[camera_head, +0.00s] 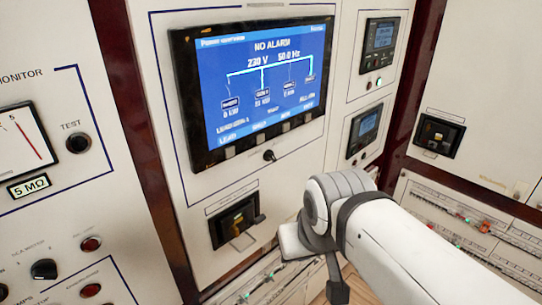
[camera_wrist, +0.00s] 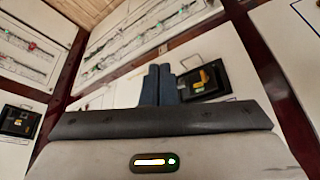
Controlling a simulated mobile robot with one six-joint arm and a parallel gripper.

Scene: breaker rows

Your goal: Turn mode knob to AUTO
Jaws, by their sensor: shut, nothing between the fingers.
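A black rotary knob (camera_head: 44,269) with a pale pointer sits on the left panel in the head view. Its labels are too small to read, so I cannot tell whether it is the mode knob or which position is AUTO. A smaller dark knob or key switch (camera_head: 269,156) sits below the blue screen. My gripper (camera_wrist: 160,82) is shut and empty in the wrist view, its two dark fingers side by side. They overlap the edge of a recessed breaker box (camera_wrist: 204,80) in the picture; no contact can be told. The fingertips are hidden in the head view.
The screen (camera_head: 262,80) reads NO ALARM. Below it is a breaker box (camera_head: 237,221) with a yellow part; another breaker box (camera_head: 438,134) is at right. A TEST button (camera_head: 78,143) and red lamp (camera_head: 91,244) are on the left panel. Breaker rows (camera_head: 470,222) lie low at right.

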